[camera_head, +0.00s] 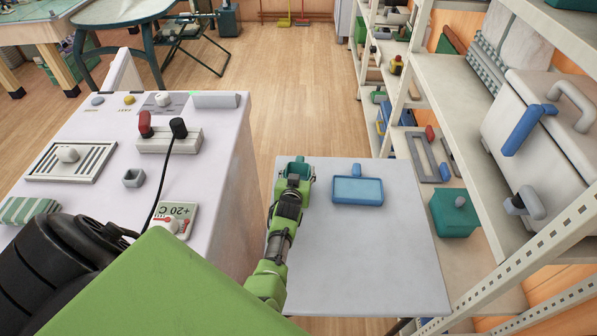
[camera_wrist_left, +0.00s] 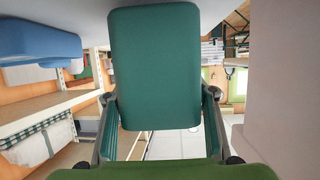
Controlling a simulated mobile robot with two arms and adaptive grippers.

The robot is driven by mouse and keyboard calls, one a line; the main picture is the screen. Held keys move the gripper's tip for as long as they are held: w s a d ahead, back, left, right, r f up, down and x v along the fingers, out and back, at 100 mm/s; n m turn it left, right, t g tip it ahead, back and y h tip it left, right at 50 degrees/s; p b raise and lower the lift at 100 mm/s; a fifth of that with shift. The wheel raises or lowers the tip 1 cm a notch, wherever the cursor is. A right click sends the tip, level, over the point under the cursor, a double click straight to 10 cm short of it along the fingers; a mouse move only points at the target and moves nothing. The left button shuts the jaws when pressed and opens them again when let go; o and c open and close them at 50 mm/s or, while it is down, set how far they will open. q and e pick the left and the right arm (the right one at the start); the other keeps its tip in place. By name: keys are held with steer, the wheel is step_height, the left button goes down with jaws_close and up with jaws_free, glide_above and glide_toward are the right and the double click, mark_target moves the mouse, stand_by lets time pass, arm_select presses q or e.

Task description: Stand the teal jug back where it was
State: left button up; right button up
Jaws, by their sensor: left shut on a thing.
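The teal jug (camera_head: 300,165) is at the far left corner of the grey tabletop (camera_head: 370,255), mostly hidden behind my left gripper (camera_head: 292,187). In the left wrist view the jug (camera_wrist_left: 155,60) fills the middle as a rounded teal block. There the fingers of my left gripper (camera_wrist_left: 158,97) are on either side of it, shut on it. I cannot tell whether its base touches the tabletop. My right gripper is not in view.
A blue dish with a handle (camera_head: 358,191) lies right of the jug. A white bench with a socket block (camera_head: 168,140) and black cable stands left. Shelving with a teal box (camera_head: 454,213) and a white cooler (camera_head: 545,130) stands right. The tabletop's front is clear.

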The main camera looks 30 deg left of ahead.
arm_select(q)
steer(key=shift+f+b, duration=0.3)
steer(key=o, duration=1.4)
steer(key=shift+o, duration=0.2)
step_height(320, 180, up, 10)
